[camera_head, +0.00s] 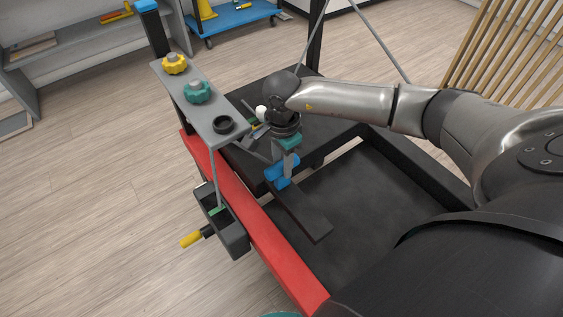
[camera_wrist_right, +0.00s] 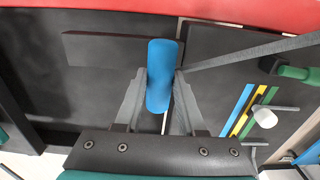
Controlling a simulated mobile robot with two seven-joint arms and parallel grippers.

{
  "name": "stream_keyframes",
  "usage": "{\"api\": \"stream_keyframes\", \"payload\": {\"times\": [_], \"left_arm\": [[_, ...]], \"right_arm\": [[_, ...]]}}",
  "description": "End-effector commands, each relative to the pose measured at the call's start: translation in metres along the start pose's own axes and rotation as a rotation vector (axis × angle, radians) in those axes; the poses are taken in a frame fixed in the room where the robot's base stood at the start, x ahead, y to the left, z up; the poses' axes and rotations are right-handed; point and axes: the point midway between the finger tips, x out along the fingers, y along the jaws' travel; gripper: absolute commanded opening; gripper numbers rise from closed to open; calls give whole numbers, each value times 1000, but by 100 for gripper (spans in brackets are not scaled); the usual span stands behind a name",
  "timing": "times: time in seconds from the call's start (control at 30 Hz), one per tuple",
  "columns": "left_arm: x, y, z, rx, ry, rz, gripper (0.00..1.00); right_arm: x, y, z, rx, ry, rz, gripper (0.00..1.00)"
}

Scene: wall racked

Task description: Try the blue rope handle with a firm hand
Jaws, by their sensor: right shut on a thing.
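The blue handle (camera_head: 281,176) is a short, thick cylinder above the black panel beside the red rail. In the right wrist view the blue handle (camera_wrist_right: 163,75) stands between my two grey fingers, which press on it from both sides. My right gripper (camera_head: 289,163) reaches down to it from the upper right and is shut on it. A thin pale line, perhaps the rope, shows below the handle in the wrist view; where it is fixed is hidden. My left gripper is in neither view.
A grey bracket (camera_head: 207,107) with a yellow knob (camera_head: 175,64), a teal knob (camera_head: 198,91) and a black ring (camera_head: 224,124) stands left of the gripper. A red rail (camera_head: 262,247) runs along the edge. A dark flat bar (camera_head: 305,212) lies near the handle.

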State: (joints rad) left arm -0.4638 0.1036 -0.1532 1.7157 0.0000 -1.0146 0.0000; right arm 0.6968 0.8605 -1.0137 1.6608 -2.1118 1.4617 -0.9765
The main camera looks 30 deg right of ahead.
Motion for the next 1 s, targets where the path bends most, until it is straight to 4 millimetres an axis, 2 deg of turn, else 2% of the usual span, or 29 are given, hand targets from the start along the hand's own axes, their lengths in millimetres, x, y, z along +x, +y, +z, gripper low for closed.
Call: {"api": "stream_keyframes", "payload": {"times": [1.0], "left_arm": [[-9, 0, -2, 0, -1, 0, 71]], "right_arm": [[0, 17, 0, 0, 1, 3, 0]]}}
